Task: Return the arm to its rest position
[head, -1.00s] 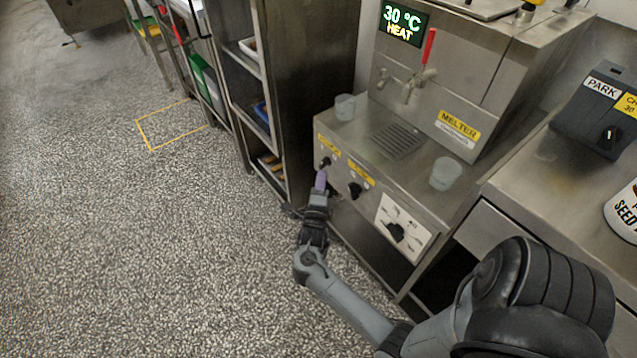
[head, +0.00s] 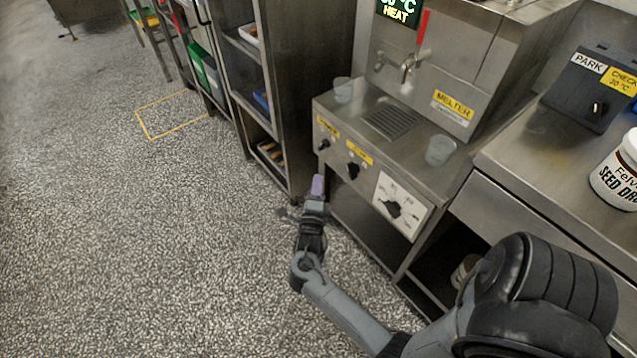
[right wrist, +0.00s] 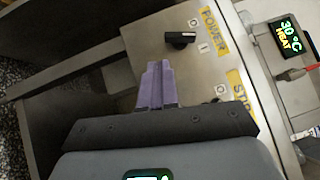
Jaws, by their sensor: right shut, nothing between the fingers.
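My right gripper (head: 317,186) is shut and empty, its purple fingertips together. In the head view it hangs in front of the steel melter (head: 340,115), just below the knobs and apart from them. The right wrist view shows the shut purple fingers (right wrist: 157,86) below the black power knob (right wrist: 180,40), beside its yellow POWER label (right wrist: 213,32). The second knob, by the STIR label (right wrist: 240,88), is partly hidden by the gripper in that view. The display (right wrist: 289,37) reads 30 °C HEAT. My left gripper is out of view.
Two clear cups (head: 343,90) (head: 440,151) stand on the melter's deck beside the drip grate (head: 391,120). A steel shelf rack (head: 290,90) stands to the left. A dark PARK box (head: 590,85) and white jar (head: 618,175) sit on the right counter. The speckled floor is open at left.

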